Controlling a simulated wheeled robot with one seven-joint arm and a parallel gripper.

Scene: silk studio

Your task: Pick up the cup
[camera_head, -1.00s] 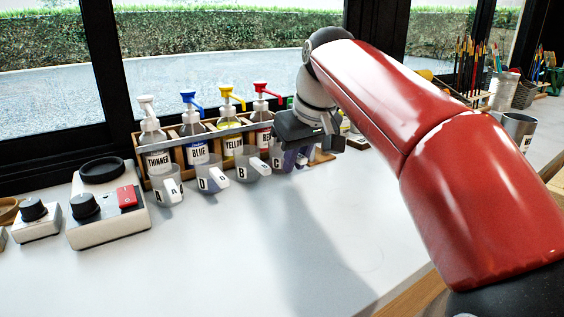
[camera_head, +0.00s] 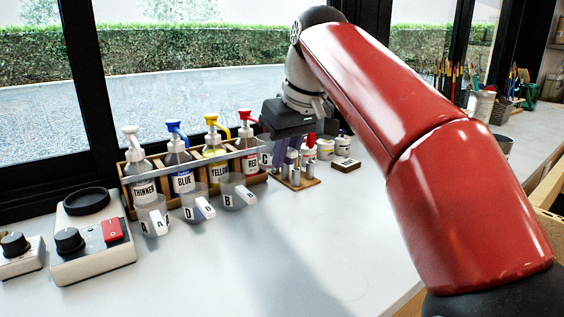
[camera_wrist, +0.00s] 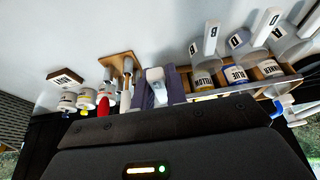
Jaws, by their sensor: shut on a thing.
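My gripper (camera_head: 288,152) hangs near the right end of the bottle rack. It is shut on a clear cup marked C (camera_head: 265,159), held up beside the red bottle, mostly hidden behind the fingers and arm. In the wrist view the cup's pale handle (camera_wrist: 155,75) shows between the fingers of my gripper (camera_wrist: 158,88). Three similar cups stand on the table before the rack: cup A (camera_head: 149,208), cup D (camera_head: 193,199) and cup B (camera_head: 230,184).
The wooden rack (camera_head: 131,199) holds pump bottles of thinner, blue, yellow and red. A small stand with metal pieces (camera_head: 300,183), several jars (camera_head: 325,149) and a small dark block (camera_head: 346,164) lie right of it. A control box (camera_head: 92,250) is at left. The table front is clear.

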